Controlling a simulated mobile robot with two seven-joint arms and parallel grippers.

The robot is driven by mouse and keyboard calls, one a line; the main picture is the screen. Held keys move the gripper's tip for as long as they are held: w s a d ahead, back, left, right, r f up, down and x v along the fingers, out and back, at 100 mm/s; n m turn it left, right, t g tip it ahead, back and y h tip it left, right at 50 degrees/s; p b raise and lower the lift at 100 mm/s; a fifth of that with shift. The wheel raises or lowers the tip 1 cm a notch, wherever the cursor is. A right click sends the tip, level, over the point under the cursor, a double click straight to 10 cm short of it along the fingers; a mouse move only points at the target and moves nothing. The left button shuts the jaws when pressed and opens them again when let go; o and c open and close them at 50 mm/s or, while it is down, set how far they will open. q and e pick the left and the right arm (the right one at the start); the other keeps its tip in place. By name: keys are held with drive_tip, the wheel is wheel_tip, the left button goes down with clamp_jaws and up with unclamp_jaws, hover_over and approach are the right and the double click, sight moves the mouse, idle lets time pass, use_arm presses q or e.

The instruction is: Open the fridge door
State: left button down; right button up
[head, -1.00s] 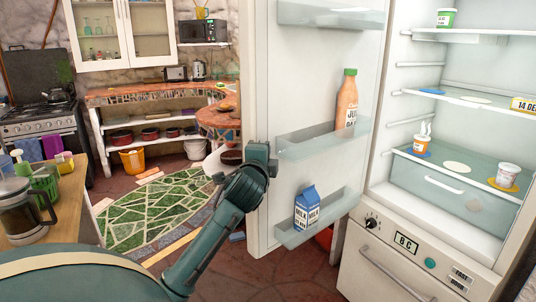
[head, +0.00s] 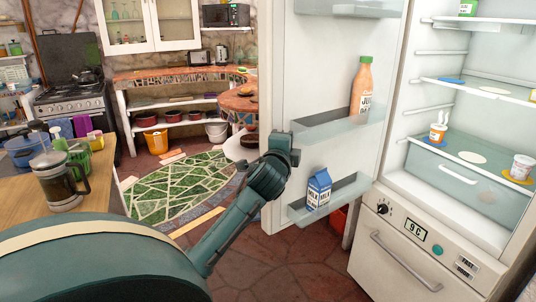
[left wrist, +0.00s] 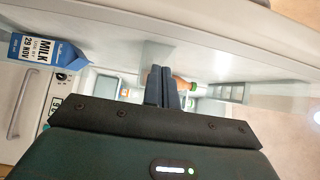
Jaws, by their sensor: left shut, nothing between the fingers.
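The fridge door (head: 330,75) stands wide open, its white inner face toward me. Its shelves hold an orange juice bottle (head: 361,90) and a blue milk carton (head: 318,190). The fridge (head: 408,160) is open at the right, with a lit display (head: 414,231). My left gripper (head: 281,143) is at the door's free edge, in front of its inner face; its fingertips are hard to make out there. In the left wrist view its fingers (left wrist: 162,87) are together and empty, near the inner face; I cannot tell whether they touch it. My right gripper is not in view.
A wooden counter (head: 100,190) with a coffee press (head: 60,182) stands at the left. A green mosaic rug (head: 180,185) lies on the floor beyond my left arm. The red tiled floor (head: 290,260) below the door is mostly clear.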

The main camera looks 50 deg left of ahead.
use_arm(q)
drive_tip(key=s+p, duration=0.2)
drive_tip(key=s, duration=0.6)
drive_tip(key=shift+s+d, duration=0.3)
drive_tip(key=shift+s, duration=0.1)
drive_tip(key=shift+d, duration=0.1)
